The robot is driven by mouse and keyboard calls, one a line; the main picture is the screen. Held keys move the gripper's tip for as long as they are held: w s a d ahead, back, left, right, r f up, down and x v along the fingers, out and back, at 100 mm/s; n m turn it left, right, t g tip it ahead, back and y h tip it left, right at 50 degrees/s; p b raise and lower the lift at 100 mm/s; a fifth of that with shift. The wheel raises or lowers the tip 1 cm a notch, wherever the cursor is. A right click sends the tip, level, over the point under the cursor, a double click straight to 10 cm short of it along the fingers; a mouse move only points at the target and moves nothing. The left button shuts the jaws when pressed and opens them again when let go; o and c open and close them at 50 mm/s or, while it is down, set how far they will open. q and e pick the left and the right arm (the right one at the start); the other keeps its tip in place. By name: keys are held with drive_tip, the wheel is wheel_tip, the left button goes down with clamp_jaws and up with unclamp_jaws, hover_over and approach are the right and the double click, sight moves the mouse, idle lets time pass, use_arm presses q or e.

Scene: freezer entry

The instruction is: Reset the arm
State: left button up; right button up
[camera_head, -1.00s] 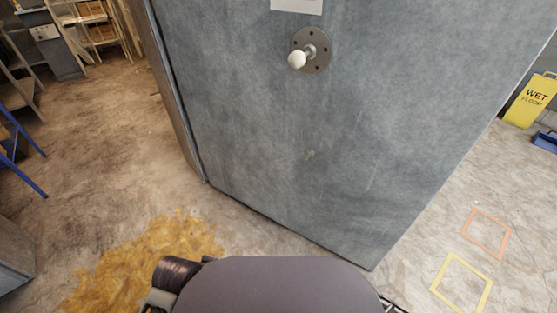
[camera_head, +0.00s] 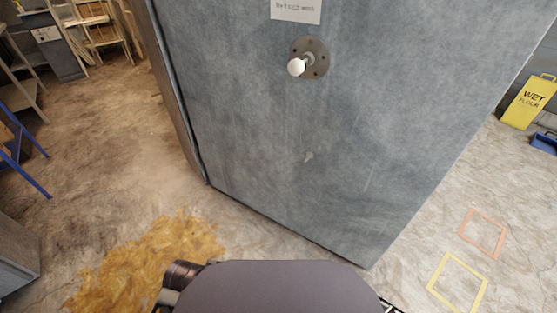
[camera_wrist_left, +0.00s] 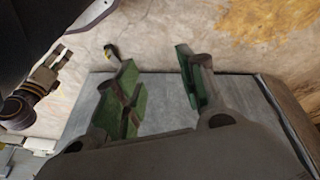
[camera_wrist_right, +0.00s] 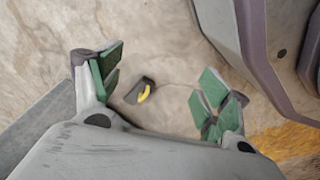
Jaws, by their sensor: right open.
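My left gripper (camera_wrist_left: 160,85) is open and empty in the left wrist view. Its green-padded fingers stand apart in front of a grey panel and the floor. My right gripper (camera_wrist_right: 160,85) is open and empty in the right wrist view, pointing at the floor. No gripper fingers show in the head view; only a dark part of my arm shows at the bottom edge. A large grey door (camera_head: 330,150) with a white round knob (camera_head: 297,67) fills the middle of the head view.
A small black and yellow object (camera_wrist_right: 140,92) lies on the floor. An orange-brown stain (camera_head: 150,260) spreads at lower left. A yellow wet-floor sign (camera_head: 528,102) stands at right. Yellow (camera_head: 457,283) and orange (camera_head: 483,233) floor outlines are at lower right.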

use_arm(q)
drive_tip(key=s+a+f+g+y+p, duration=0.1)
drive_tip(key=s+a+f+p, duration=0.15)
drive_tip(key=f+p, duration=0.45)
drive_tip(key=s+a+f+p, duration=0.1)
drive_tip(key=s+f+p, duration=0.2)
drive_tip(key=p, duration=0.9)
use_arm(e)
drive_tip(key=s+d+r+t, duration=0.1)
drive_tip(key=s+d+r, duration=0.35)
drive_tip(key=r, duration=0.35)
use_arm(q)
drive_tip(key=s+a+p, duration=0.3)
drive_tip(key=s+p, duration=0.5)
drive_tip(key=s, duration=0.1)
drive_tip(key=s+a+r+g+p, duration=0.1)
drive_tip(key=s+a+p, duration=0.2)
drive_tip(key=s+p, duration=0.5)
drive_tip(key=shift+s+a+g+y+p, duration=0.15)
drive_tip(key=shift+s+g+y+p, duration=0.2)
drive_tip(key=shift+s, duration=0.6)
use_arm(e)
drive_tip(key=s+a+r+n, duration=0.1)
drive_tip(key=s+r, duration=0.4)
drive_tip(key=s, duration=0.3)
drive_tip(key=s+a+r, duration=0.1)
drive_tip(key=s+r, duration=0.4)
drive_tip(key=s, duration=0.4)
drive_tip(key=shift+n, duration=0.4)
drive_tip(key=shift+s, duration=0.2)
